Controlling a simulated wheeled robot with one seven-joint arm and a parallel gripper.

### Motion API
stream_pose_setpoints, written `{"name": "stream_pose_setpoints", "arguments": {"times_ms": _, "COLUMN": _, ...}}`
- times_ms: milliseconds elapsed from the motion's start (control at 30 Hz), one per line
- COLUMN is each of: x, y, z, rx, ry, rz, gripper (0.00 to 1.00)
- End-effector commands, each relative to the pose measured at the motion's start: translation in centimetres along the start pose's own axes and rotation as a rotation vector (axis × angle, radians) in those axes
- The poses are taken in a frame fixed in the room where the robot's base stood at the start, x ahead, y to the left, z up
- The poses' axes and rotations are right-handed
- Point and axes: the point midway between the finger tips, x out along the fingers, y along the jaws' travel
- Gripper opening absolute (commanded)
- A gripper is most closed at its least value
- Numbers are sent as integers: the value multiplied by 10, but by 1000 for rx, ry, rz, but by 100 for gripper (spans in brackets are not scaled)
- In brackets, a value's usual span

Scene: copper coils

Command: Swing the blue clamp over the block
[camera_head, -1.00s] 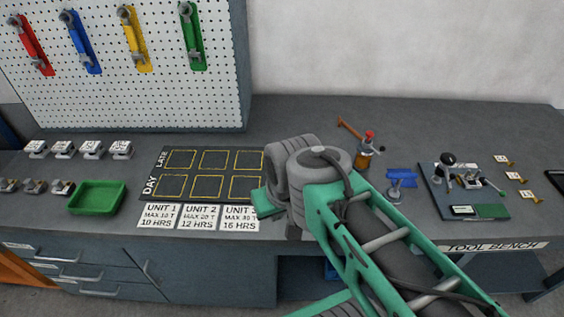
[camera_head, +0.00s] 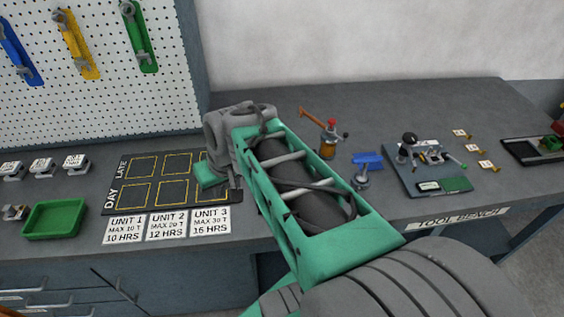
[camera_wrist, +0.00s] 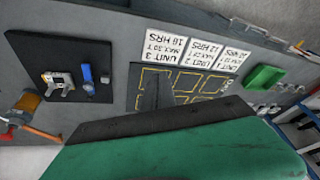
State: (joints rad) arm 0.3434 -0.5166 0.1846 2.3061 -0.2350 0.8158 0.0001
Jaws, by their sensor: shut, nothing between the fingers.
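In the wrist view a blue clamp (camera_wrist: 87,72) sits on a black board (camera_wrist: 45,45). Beside it on the same board is a light grey metal block (camera_wrist: 58,86), with a small gap between them. The clamp lies to the side of the block and not over it. My gripper (camera_head: 236,183) hangs above the right end of the yellow-marked mat, shut and empty. Its dark fingers (camera_wrist: 157,92) show against the mat in the wrist view, away from the clamp. In the head view my arm seems to hide the board.
A yellow-squared mat (camera_head: 112,205) and UNIT cards (camera_head: 182,225) lie left of my arm. A green tray (camera_head: 54,219) stands farther left. An orange-handled bottle tool (camera_head: 328,147), a blue-topped stand (camera_head: 367,161) and a tool board (camera_head: 400,183) stand to the right.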

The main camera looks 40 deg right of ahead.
Motion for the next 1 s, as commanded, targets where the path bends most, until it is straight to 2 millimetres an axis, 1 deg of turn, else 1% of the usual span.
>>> {"name": "stream_pose_setpoints", "arguments": {"times_ms": 33, "x": 12, "y": 35, "z": -11, "rx": 84, "ry": 12, "rz": -12, "gripper": 0}}
{"name": "stream_pose_setpoints", "arguments": {"times_ms": 67, "x": 17, "y": 53, "z": -17, "rx": 125, "ry": 27, "rz": -25, "gripper": 0}}
{"name": "stream_pose_setpoints", "arguments": {"times_ms": 100, "x": 21, "y": 80, "z": -24, "rx": 180, "ry": 51, "rz": -42, "gripper": 0}}
{"name": "stream_pose_setpoints", "arguments": {"times_ms": 167, "x": 27, "y": 121, "z": -30, "rx": 262, "ry": 92, "rz": -69, "gripper": 0}}
{"name": "stream_pose_setpoints", "arguments": {"times_ms": 200, "x": 30, "y": 147, "z": -30, "rx": 313, "ry": 123, "rz": -87, "gripper": 0}}
{"name": "stream_pose_setpoints", "arguments": {"times_ms": 300, "x": 30, "y": 204, "z": -23, "rx": 421, "ry": 201, "rz": -120, "gripper": 0}}
{"name": "stream_pose_setpoints", "arguments": {"times_ms": 400, "x": 27, "y": 240, "z": -15, "rx": 486, "ry": 262, "rz": -141, "gripper": 0}}
{"name": "stream_pose_setpoints", "arguments": {"times_ms": 467, "x": 25, "y": 251, "z": -11, "rx": 506, "ry": 283, "rz": -148, "gripper": 0}}
{"name": "stream_pose_setpoints", "arguments": {"times_ms": 533, "x": 23, "y": 256, "z": -10, "rx": 515, "ry": 294, "rz": -151, "gripper": 0}}
{"name": "stream_pose_setpoints", "arguments": {"times_ms": 833, "x": 24, "y": 255, "z": -11, "rx": 513, "ry": 294, "rz": -152, "gripper": 0}}
{"name": "stream_pose_setpoints", "arguments": {"times_ms": 933, "x": 31, "y": 254, "z": -13, "rx": 513, "ry": 293, "rz": -152, "gripper": 0}}
{"name": "stream_pose_setpoints", "arguments": {"times_ms": 1000, "x": 40, "y": 253, "z": -16, "rx": 513, "ry": 291, "rz": -155, "gripper": 0}}
